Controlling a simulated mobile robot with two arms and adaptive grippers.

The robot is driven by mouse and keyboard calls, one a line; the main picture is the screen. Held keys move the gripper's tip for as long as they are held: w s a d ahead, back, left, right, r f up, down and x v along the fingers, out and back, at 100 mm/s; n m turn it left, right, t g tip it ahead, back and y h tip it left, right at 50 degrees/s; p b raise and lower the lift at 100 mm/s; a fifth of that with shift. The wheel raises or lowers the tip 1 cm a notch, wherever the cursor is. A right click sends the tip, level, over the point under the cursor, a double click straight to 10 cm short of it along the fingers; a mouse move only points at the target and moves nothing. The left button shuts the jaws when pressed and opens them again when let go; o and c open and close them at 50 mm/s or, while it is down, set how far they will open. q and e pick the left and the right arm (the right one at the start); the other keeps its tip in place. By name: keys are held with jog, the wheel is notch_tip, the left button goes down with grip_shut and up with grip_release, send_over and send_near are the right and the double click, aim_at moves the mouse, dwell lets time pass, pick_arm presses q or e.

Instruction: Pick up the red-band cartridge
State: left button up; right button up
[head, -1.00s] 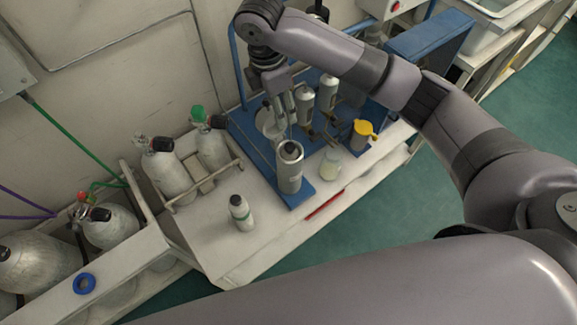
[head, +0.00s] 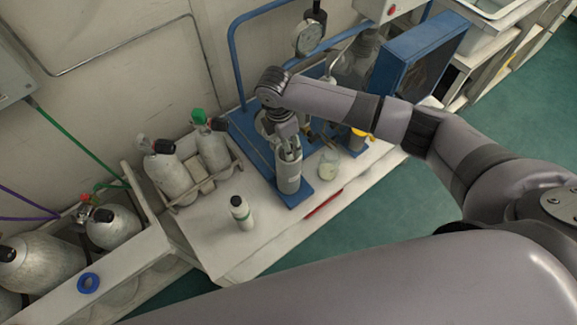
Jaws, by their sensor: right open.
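No red band shows clearly on any cartridge, so I cannot tell for certain which is the red-band one. A grey canister with an open-looking top (head: 289,177) stands upright on the front of the blue panel base. My right gripper (head: 289,155) is open and points down at its top; I cannot tell whether the fingers touch it. A smaller pale cartridge with a dark cap (head: 242,213) stands upright on the bench, left of the panel. Other cylinders at the back of the panel are mostly hidden by my right arm. My left gripper is not in view.
A glass jar (head: 329,165) stands just right of the canister, with a yellow-topped item (head: 358,139) behind it. A red strip (head: 324,204) lies along the bench front. Racked tanks (head: 169,177) stand at left.

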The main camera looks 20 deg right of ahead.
jog(key=shift+d+f, duration=0.15)
jog(key=shift+f, duration=1.1)
jog(key=shift+c, duration=0.5)
grip_shut()
jog(key=shift+r, duration=0.1)
